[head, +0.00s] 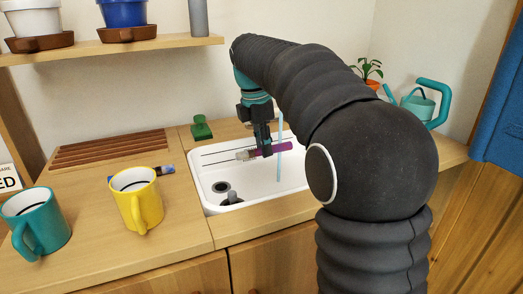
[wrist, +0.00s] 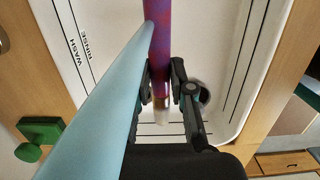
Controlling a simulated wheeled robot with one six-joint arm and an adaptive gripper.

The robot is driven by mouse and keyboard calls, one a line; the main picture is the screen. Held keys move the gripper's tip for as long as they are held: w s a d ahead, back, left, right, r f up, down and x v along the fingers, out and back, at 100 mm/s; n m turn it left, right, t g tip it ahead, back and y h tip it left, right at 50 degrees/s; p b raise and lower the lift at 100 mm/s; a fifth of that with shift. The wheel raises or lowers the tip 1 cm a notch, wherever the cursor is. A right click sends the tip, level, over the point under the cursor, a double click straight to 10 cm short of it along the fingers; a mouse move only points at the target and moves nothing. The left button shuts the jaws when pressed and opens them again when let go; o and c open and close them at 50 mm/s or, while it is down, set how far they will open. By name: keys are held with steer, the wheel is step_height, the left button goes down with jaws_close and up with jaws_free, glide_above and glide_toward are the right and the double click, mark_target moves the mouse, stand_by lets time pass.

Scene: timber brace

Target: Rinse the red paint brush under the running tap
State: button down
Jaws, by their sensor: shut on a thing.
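A paint brush with a purple-red handle (head: 274,150) is held roughly level over the white sink (head: 205,163). Its pale bristles (head: 243,156) point left. My gripper (head: 262,150) is shut on it. In the wrist view the handle (wrist: 160,45) passes between the fingertips (wrist: 165,80), with the bristles (wrist: 162,117) just beyond them. A pale blue water stream (head: 280,128) falls beside the handle, right of my gripper and away from the bristles. In the wrist view the stream (wrist: 105,90) looms large at the left. The tap's spout is hidden behind my arm.
A yellow mug (head: 136,200) and a teal mug (head: 36,222) stand on the left counter, with a blue-ended item (head: 165,170) behind the yellow one. A slatted wooden rack (head: 110,150) and a green object (head: 201,127) lie behind. The sink holds a dark drain (head: 221,187).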

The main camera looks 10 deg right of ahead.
steer(key=shift+w+a, duration=0.1)
steer(key=shift+w+a, duration=0.2)
steer(key=shift+a, duration=0.15)
steer(key=s+a+b, duration=0.1)
steer(key=s+a, duration=0.3)
steer(key=s, duration=0.2)
steer(key=shift+s+b, duration=0.35)
steer(key=shift+s, duration=0.05)
stand_by(0.5)
steer(key=shift+a, duration=0.1)
stand_by(1.1)
steer(key=s+a+r+p, duration=0.1)
steer(key=s+a+r, duration=0.1)
steer(key=s+r, duration=0.2)
steer(key=shift+a+p, duration=0.3)
steer(key=shift+p, duration=0.05)
